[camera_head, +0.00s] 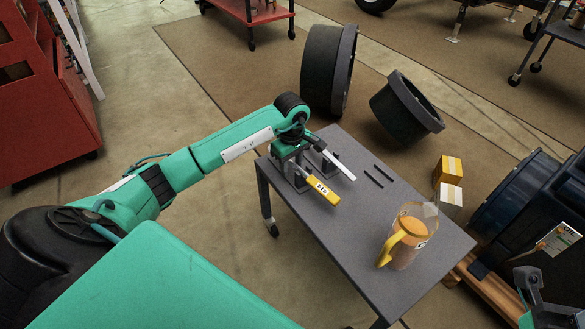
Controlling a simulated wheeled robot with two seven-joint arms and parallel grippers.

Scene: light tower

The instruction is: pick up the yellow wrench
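The yellow wrench (323,191), a yellow piece with dark lettering, shows near the left edge of the grey table (345,240). My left gripper (312,172) is over the table's far left part, its dark fingers spread apart. One finger is right beside the wrench's far end and hides part of it; I cannot tell whether they touch. A white flat strip (341,166) shows by the other finger. Part of my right gripper (530,278) shows at the lower right edge; its fingers are not clear.
A clear jug (406,238) with a yellow handle stands on the table's right part. Two thin black rods (378,175) lie near the far edge. Yellow-and-white boxes (449,170) and large dark rings (328,68) are beyond. The table's middle is clear.

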